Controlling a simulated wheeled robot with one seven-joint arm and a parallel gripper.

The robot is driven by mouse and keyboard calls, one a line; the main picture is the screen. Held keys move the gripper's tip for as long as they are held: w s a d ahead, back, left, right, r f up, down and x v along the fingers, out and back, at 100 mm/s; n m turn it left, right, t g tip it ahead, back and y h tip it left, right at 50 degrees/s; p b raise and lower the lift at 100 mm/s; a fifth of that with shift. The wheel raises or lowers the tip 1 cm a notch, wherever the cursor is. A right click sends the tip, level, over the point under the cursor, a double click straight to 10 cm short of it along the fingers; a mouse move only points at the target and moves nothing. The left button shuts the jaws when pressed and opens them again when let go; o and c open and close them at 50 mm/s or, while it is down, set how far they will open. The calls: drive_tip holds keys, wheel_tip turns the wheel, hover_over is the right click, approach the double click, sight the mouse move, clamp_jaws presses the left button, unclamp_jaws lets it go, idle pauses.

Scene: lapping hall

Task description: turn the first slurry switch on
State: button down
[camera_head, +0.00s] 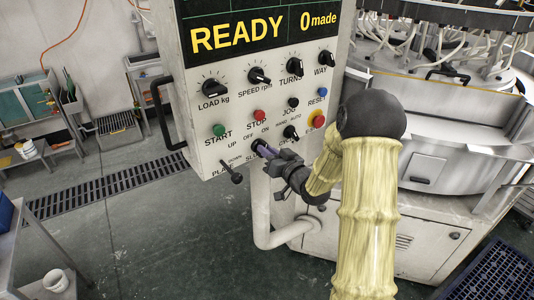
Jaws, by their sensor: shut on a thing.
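The control panel (210,100) faces me, with a bright READY display at its top. In its lowest row, a label starting "SLU" sits under the OFF and ON marks. The slurry switch (258,147) is there, a small purplish-dark piece mostly covered by my gripper. My gripper (266,153) is shut on it, reaching in from the lower right. Which way the switch points cannot be made out.
A PLATE lever (231,173) stands left of my gripper, and a black selector knob (291,132) right of it. Above are the green START (218,130), red STOP (259,115) and red emergency (318,118) buttons. A pale pipe (262,215) runs below the panel.

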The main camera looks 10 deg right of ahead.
drive_tip(key=shift+d+f+m, duration=0.1)
drive_tip(key=shift+m, duration=1)
drive_tip(key=c, duration=1.4)
unclamp_jaws()
drive_tip(key=b+v, duration=0.5)
drive_tip(key=v, duration=1.2)
drive_tip(key=shift+s, duration=0.2)
